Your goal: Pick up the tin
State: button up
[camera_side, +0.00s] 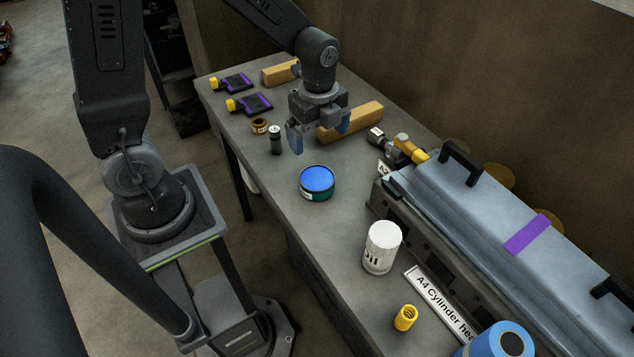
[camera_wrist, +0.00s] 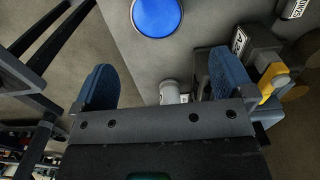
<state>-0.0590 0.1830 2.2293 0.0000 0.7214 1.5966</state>
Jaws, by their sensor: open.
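The tin (camera_side: 317,182) is short and round with a bright blue lid and a dark teal side. It stands upright on the grey workbench. In the wrist view its blue lid (camera_wrist: 157,15) shows at the top edge, partly cut off, beyond the fingers. My gripper (camera_side: 318,130) hangs over the bench, behind the tin in the side view. Its two blue fingers are spread apart with no object seen held. They also show in the wrist view (camera_wrist: 164,82), clear of the tin.
A small dark bottle (camera_side: 275,140) and a brown ring-like part (camera_side: 259,126) stand near my gripper. A wooden block (camera_side: 350,122) lies behind it. A white can (camera_side: 381,248) and a yellow spring (camera_side: 405,318) stand nearer the camera. A large grey cylinder head (camera_side: 500,215) fills the right side.

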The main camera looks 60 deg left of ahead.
aim_at(317, 178)
notch_tip(317, 178, down, 9)
jog(key=shift+r, duration=0.15)
jog(key=shift+s+a+f, duration=0.1)
jog(key=shift+f, duration=1.3)
jog(key=shift+s+f, duration=0.1)
jog(key=shift+f, duration=1.25)
jog(key=c, duration=1)
jog(key=shift+o, duration=0.2)
jog(key=shift+r, duration=0.1)
